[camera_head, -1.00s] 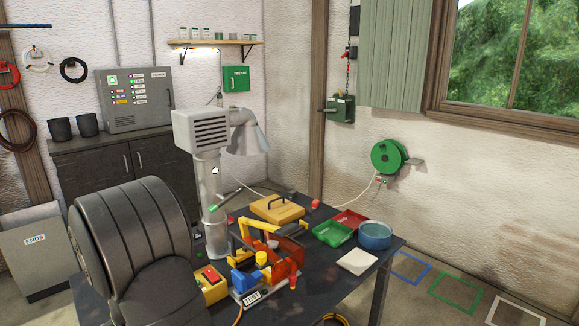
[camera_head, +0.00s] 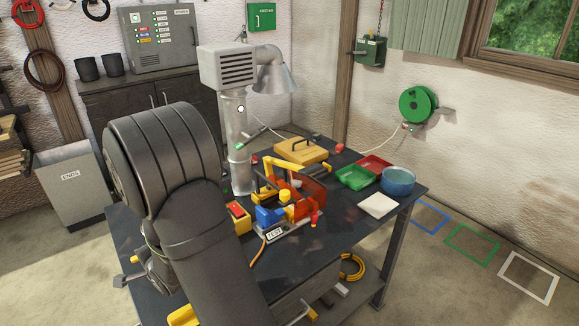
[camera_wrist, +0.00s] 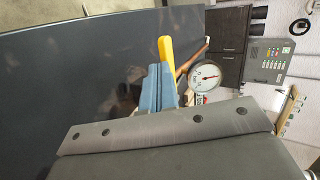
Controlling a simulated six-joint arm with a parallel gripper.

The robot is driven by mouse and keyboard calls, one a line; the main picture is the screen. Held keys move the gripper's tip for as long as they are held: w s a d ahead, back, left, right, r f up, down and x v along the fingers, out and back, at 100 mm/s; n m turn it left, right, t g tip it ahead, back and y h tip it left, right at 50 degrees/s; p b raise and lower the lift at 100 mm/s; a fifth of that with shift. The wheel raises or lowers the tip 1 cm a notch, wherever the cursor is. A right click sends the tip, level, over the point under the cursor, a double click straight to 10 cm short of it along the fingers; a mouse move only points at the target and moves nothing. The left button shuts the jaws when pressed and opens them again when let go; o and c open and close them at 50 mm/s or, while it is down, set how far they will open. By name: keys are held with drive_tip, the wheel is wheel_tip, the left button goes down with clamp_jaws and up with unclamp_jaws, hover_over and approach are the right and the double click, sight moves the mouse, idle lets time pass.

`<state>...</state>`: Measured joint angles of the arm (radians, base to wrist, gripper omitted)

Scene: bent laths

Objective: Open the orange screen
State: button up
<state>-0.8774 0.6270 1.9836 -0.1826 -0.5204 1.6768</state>
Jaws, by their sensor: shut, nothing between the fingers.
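The orange screen (camera_head: 312,190) is a see-through panel standing on the bench (camera_head: 345,255) in the head view, among a yellow frame (camera_head: 296,164) and a blue part (camera_head: 268,217). It looks upright; its hinge is too small to make out. My gripper (camera_wrist: 158,88) shows in the wrist view as two blue fingers pressed together, shut and empty. In the head view my arm hides it, apart from the screen and to its left. The orange screen cannot be made out in the wrist view.
A grey duct column (camera_head: 235,150) stands behind the screen. A dial gauge (camera_wrist: 205,75) and something yellow (camera_wrist: 166,50) are near my fingers.

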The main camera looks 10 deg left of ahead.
drive_tip(key=o, duration=0.3)
drive_tip(key=shift+w+r, duration=0.1)
drive_tip(key=o, duration=0.4)
drive_tip(key=shift+w+d+r+n+y, duration=0.1)
drive_tip(key=shift+d+r+n+y, duration=0.15)
drive_tip(key=shift+d+n+y, duration=0.05)
drive_tip(key=shift+o, duration=1.2)
drive_tip(key=d+r+n+y, duration=0.3)
drive_tip(key=d+r, duration=0.1)
drive_tip(key=shift+r+t, duration=0.35)
drive_tip(key=shift+t, duration=0.05)
drive_tip(key=s+d+r+n+y, duration=0.3)
drive_tip(key=d+r+n+y, duration=0.1)
drive_tip(key=d+r, duration=0.15)
drive_tip(key=n+t+h, duration=0.6)
drive_tip(key=t+h, duration=0.1)
approach(288, 195)
drive_tip(key=x, duration=1.1)
drive_tip(key=shift+w+a, duration=0.2)
